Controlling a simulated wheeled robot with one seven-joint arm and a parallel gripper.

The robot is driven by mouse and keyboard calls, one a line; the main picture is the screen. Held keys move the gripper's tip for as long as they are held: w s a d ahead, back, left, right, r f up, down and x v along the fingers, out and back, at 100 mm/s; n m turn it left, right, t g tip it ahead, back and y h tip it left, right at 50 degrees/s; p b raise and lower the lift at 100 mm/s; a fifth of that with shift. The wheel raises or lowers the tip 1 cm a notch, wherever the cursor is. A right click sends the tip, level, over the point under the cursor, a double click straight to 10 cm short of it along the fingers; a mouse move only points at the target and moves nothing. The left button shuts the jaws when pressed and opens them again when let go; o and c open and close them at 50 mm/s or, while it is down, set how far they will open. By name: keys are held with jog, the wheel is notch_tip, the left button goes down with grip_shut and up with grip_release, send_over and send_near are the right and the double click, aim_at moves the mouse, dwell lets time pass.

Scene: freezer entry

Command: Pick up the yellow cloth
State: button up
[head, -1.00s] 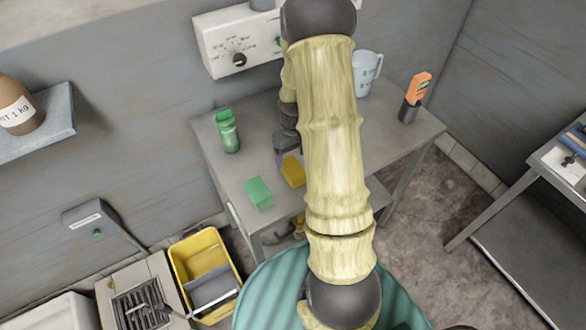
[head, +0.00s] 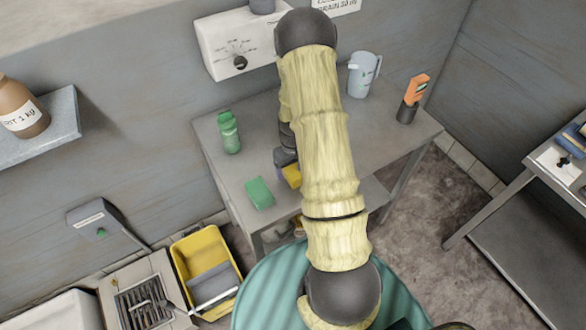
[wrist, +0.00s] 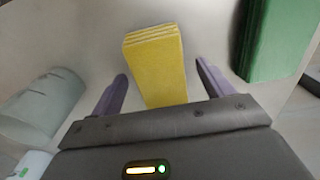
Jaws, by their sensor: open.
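The yellow cloth (wrist: 155,62) is a folded stack lying on the grey table, seen in the wrist view between and just beyond my fingers. My gripper (wrist: 160,82) is open, with one purple finger on each side of the cloth's near part. No contact between fingers and cloth shows. In the head view the cloth (head: 292,175) is partly hidden by my arm, and my gripper (head: 283,160) shows only in part beside it.
A green block (head: 259,193) lies close beside the cloth. A green bottle (head: 229,132) stands behind it on the table (head: 222,160). A pale jug (head: 362,75) and an orange-topped device in a dark holder (head: 408,110) stand at the right. A yellow bucket (head: 195,250) is on the floor.

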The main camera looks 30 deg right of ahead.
aim_at(293, 168)
jog(key=shift+f, duration=0.35)
jog(key=shift+c, duration=0.4)
jog(key=c, duration=1.1)
jog(key=shift+o, duration=0.2)
notch_tip(293, 168, up, 10)
jog(key=b, duration=0.2)
jog(key=shift+b, duration=0.35)
jog(key=o, duration=0.4)
jog(key=shift+c, duration=1.1)
